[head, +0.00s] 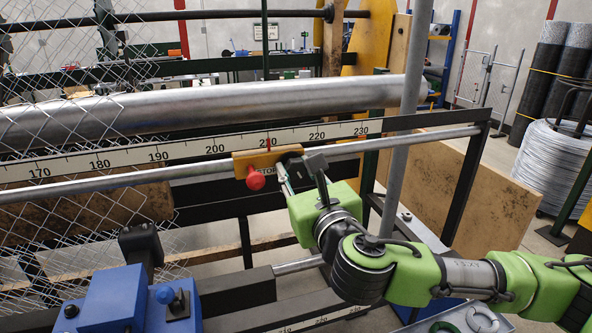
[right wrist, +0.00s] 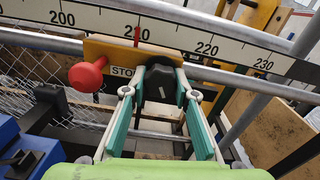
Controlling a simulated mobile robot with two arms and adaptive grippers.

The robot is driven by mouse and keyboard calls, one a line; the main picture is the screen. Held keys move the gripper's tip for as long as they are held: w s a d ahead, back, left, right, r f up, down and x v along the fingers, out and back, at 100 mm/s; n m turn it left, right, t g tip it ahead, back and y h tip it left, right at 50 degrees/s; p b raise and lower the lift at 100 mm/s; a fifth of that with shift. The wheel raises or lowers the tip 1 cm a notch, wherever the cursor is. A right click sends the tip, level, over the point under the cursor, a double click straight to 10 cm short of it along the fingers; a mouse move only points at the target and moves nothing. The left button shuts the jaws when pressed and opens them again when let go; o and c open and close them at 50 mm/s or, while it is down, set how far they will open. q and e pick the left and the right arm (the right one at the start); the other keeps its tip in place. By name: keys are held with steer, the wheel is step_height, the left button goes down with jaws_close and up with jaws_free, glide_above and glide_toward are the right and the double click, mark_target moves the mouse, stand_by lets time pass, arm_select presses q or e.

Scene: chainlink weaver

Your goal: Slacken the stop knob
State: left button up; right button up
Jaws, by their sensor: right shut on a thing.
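The stop (head: 241,164) is an orange block on a round metal rail below the scale, with a red pointer near 210. It also shows in the right wrist view (right wrist: 108,50), lettered "STOP". A red round knob (head: 255,180) sticks out of its left part; it also shows in the right wrist view (right wrist: 86,76). My right gripper (right wrist: 160,84) is closed around a black part (right wrist: 159,86) at the right of the block. The red knob is to the left of the fingers, apart from them. My left gripper is not in view.
The scale bar (head: 187,152) runs above the rail (head: 117,182). A thick metal roller (head: 200,107) lies behind. Chain-link mesh (head: 60,225) hangs at the left. A blue machine (head: 110,300) stands front left. A grey upright pole (head: 404,130) rises right of the stop.

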steer(key=shift+f, duration=0.25)
steer(key=o, duration=1.1)
steer(key=shift+r, duration=0.1)
steer(key=shift+s, duration=0.1)
steer(key=v, duration=0.7)
steer(key=shift+s, duration=0.15)
